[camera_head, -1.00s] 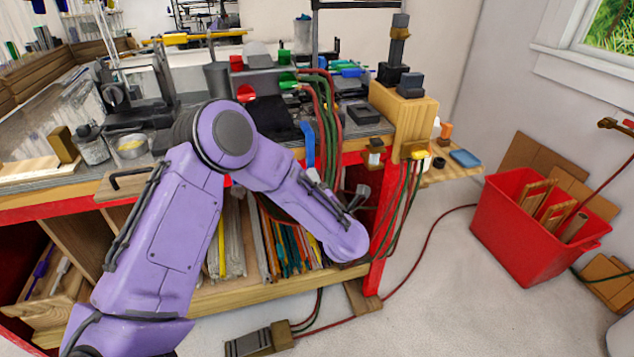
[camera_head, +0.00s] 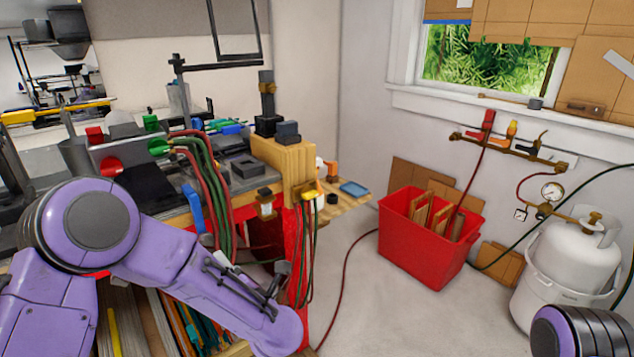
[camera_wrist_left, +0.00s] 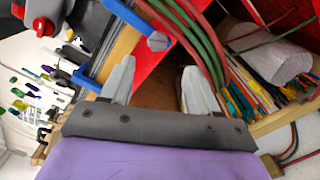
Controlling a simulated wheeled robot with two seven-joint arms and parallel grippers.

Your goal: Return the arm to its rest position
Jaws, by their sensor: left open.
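My left arm (camera_head: 190,270) is purple and reaches in from the left, in front of the workbench. My left gripper (camera_head: 280,272) is small and partly hidden behind the arm's end, near the bench's red corner. In the left wrist view my left gripper (camera_wrist_left: 157,80) has its two grey fingers spread wide with nothing between them. Red and green hoses (camera_wrist_left: 204,40) and a blue clamp handle (camera_wrist_left: 140,22) show just beyond the fingers; I cannot tell their exact distance. Of my right arm, only a purple link (camera_head: 580,332) shows at the lower right.
The workbench at left carries tools and a wooden block (camera_head: 285,158). Hoses (camera_head: 212,185) hang over its front edge. A red bin (camera_head: 425,250) with cardboard stands on the floor, and a white gas tank (camera_head: 565,265) at right. Floor between bench and bin is mostly clear.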

